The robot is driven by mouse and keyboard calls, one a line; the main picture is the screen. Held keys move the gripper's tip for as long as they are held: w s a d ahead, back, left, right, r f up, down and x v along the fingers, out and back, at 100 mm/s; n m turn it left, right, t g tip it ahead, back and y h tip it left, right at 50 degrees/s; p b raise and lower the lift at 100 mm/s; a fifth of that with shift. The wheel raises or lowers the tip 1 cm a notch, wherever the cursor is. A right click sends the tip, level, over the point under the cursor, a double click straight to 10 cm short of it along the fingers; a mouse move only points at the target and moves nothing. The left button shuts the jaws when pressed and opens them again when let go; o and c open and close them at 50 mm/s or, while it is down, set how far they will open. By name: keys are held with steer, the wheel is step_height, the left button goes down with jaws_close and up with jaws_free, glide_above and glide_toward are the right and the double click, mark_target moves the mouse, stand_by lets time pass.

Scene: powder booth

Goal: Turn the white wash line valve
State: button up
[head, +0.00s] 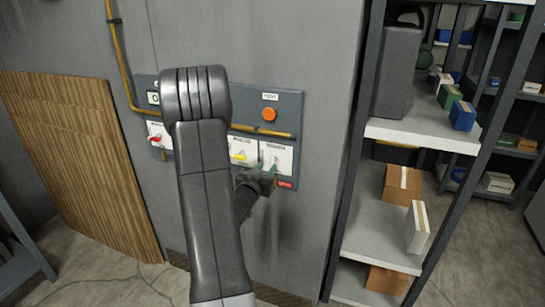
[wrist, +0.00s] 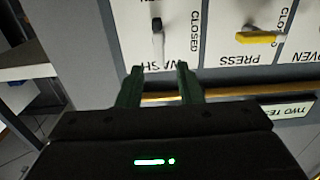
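The wash line valve shows in the wrist view as a small pale handle (wrist: 157,25) with a dark end, on a white plate lettered WASH and CLOSED, upside down in that view. In the head view its white plate (head: 281,153) is the rightmost on the grey panel; I cannot make out the handle there. My gripper (wrist: 159,80) has its two green fingers apart with nothing between them.
A yellow PRESS handle (wrist: 257,37) sits beside the wash valve, and a red handle (head: 155,138) is farther left. An orange button (head: 269,114) and a yellow pipe (head: 275,133) are above. Shelving (head: 424,133) with boxes stands at right.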

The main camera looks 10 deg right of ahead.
mark_target(271, 161)
steer(key=p+x, duration=0.1)
steer(key=x, duration=0.5)
steer(key=shift+w+d, duration=0.2)
jaws_close()
